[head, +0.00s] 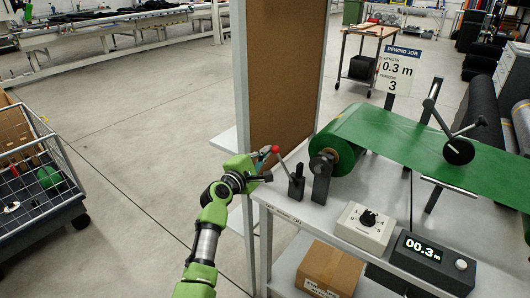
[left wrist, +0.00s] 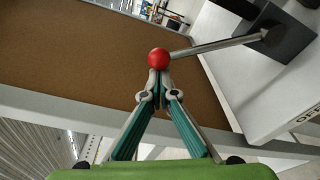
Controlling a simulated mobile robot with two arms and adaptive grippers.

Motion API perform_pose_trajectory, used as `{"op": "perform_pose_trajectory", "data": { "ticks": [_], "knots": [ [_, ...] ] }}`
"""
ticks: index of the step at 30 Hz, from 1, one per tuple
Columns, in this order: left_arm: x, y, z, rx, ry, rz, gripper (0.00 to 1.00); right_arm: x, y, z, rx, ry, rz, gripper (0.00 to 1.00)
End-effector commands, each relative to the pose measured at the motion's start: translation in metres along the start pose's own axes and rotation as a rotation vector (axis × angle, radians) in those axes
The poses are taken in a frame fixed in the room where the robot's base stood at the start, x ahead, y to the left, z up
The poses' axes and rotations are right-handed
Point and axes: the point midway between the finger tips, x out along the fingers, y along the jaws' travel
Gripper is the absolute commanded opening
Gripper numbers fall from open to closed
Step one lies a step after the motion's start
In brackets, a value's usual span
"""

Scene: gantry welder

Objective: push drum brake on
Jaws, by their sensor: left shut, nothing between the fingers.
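The brake lever is a thin metal rod (head: 284,165) with a red ball knob (head: 275,149), rising from a black block (head: 297,186) on the bench beside the green roll. It leans left in the head view. My left gripper (head: 268,164) is at the knob, on its left side. In the left wrist view the red knob (left wrist: 158,58) sits right at the tips of my shut fingers (left wrist: 158,78), seemingly touching; the fingers hold nothing. The lever rod runs to its black block (left wrist: 278,32) at upper right. My right gripper is not in view.
A green sheet roll (head: 350,135) lies behind the lever. A dial box (head: 366,226) and a display reading 00.3 m (head: 433,261) stand on the bench (head: 320,225). A brown panel (head: 280,75) rises behind my gripper. A wire cart (head: 38,185) stands left; the floor between is clear.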

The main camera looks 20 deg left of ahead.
Motion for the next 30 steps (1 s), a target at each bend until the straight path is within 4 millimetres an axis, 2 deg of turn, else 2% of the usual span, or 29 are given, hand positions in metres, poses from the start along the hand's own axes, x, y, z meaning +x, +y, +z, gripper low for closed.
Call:
{"op": "perform_pose_trajectory", "data": {
  "ticks": [16,30],
  "knots": [
    [-0.003,0.007,0.02,0.138,-0.003,0.02,0.0,-0.007,-0.001,0.001,0.0,-0.002,-0.001,0.34],
    [-0.01,0.009,0.069,0.488,-0.003,0.071,0.0,-0.019,-0.001,0.0,0.0,-0.003,-0.001,0.34]
  ]
}}
